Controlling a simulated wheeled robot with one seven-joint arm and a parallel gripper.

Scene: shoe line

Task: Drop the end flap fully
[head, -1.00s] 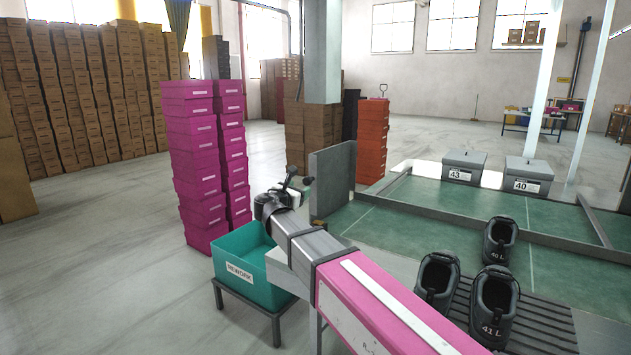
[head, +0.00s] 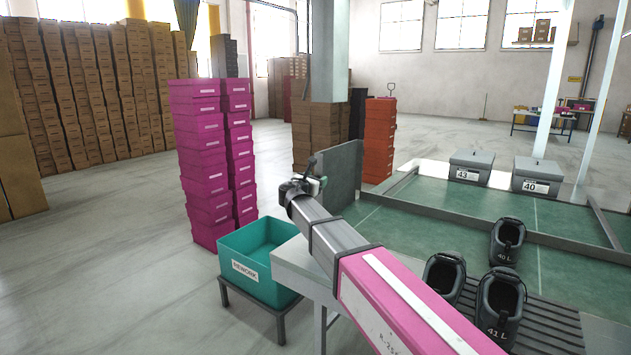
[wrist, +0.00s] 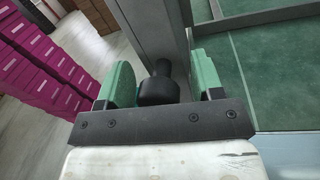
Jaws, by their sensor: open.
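The end flap (head: 340,188) is a grey panel standing upright at the near left end of the green bench. In the wrist view, the flap (wrist: 150,25) runs up the middle. A black knob (wrist: 158,87) sits low in front of it. My gripper (head: 314,180) is just left of the flap in the head view. In the wrist view, its green fingers are open, one on each side of the knob. I cannot tell whether they touch it. The flap's lower part is partly hidden by my arm.
A teal rework bin (head: 256,277) stands on a low stand left of the bench. Magenta box stacks (head: 205,165) rise behind it. Black shoes (head: 500,305) stand on the bench at right. Grey boxes (head: 471,166) stand at its far side. Open floor lies at left.

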